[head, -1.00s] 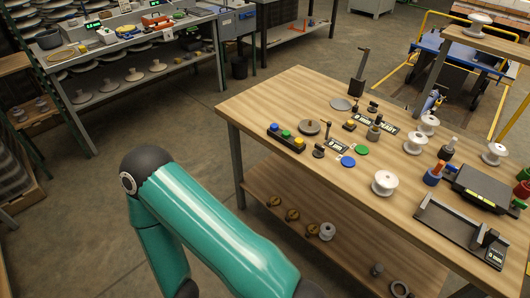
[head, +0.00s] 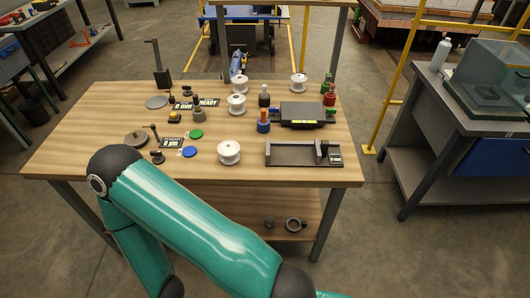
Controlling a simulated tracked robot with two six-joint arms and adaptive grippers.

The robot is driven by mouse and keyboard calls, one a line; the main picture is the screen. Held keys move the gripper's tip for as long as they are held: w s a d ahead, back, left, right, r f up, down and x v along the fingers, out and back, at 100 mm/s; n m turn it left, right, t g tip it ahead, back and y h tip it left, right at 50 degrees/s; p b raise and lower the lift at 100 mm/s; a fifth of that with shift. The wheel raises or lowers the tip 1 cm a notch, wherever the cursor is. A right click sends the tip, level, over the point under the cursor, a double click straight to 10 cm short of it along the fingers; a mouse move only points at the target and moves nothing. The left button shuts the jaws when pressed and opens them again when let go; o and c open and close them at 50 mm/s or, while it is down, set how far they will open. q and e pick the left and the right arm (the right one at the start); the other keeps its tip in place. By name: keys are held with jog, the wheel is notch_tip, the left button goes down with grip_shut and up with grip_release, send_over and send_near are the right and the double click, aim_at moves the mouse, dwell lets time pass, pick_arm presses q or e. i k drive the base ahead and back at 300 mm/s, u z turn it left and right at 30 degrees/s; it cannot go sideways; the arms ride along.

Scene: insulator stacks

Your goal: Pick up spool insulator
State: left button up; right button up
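In the head view several white spool insulators stand upright on the wooden table (head: 90,165). The nearest spool insulator (head: 229,153) is near the front edge, left of a black measuring fixture. Another spool insulator (head: 237,104) stands behind it, with one more spool (head: 239,85) just beyond. A further spool insulator (head: 298,83) is at the back right. My teal left arm reaches across the lower left, in front of the table, and hides part of its front. Neither gripper is in view.
A black fixture with a small display (head: 292,153) lies at the table's front right. Behind it is a dark flat device (head: 306,112) with bottles around it. Blue (head: 190,152) and green (head: 196,134) discs lie left of the nearest spool. A grey workbench (head: 425,150) stands right, across a floor gap.

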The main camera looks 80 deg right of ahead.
aim_at(229, 150)
jog(key=z, duration=0.05)
jog(key=i, duration=0.25)
jog(key=u, duration=4.25)
jog(key=i, duration=0.6)
jog(key=u, duration=5.55)
jog(key=i, duration=0.5)
